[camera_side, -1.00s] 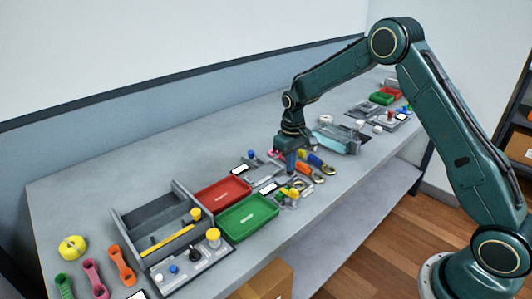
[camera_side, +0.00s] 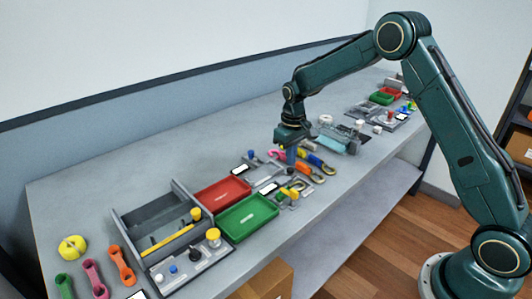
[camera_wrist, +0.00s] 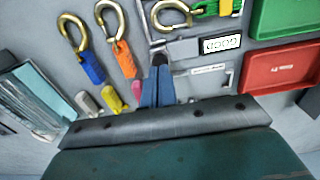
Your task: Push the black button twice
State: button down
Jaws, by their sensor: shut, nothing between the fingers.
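A black knob-like button (camera_side: 195,254) stands on a grey panel (camera_side: 182,279) at the near left in the side view, between a blue button (camera_side: 174,269) and a yellow-topped one (camera_side: 213,238). The wrist view does not show this button. My gripper (camera_side: 291,161) is shut and empty, pointing down above the middle of the bench, well to the right of that panel. In the wrist view my shut fingers (camera_wrist: 160,62) have dark tips and lie over the edge of a grey fixture (camera_wrist: 200,82). I cannot tell whether they touch it.
Carabiners with orange (camera_wrist: 124,60) and blue (camera_wrist: 93,68) straps lie beside my fingers. A clear bin (camera_wrist: 36,95) is at the wrist view's left.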

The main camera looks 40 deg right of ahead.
aim_at(291, 169)
jog(key=shift+r, duration=1.25)
jog(key=shift+s+r, duration=0.1)
jog(key=shift+r, duration=0.2)
jog(key=s+a+r+t, duration=0.1)
jog(key=s+a+r, duration=0.1)
jog(key=s+r, duration=0.55)
jog(key=s+a+r+t, duration=0.2)
jog(key=s+a+r, duration=0.1)
jog(key=s+r, duration=0.5)
jog(key=s+a+r+t, duration=0.1)
jog(key=s, duration=0.8)
jog(key=s+a+r+t, duration=0.1)
jog(key=s, duration=0.8)
jog(key=shift+s+r+t, duration=0.25)
jog(key=shift+r+t, duration=0.05)
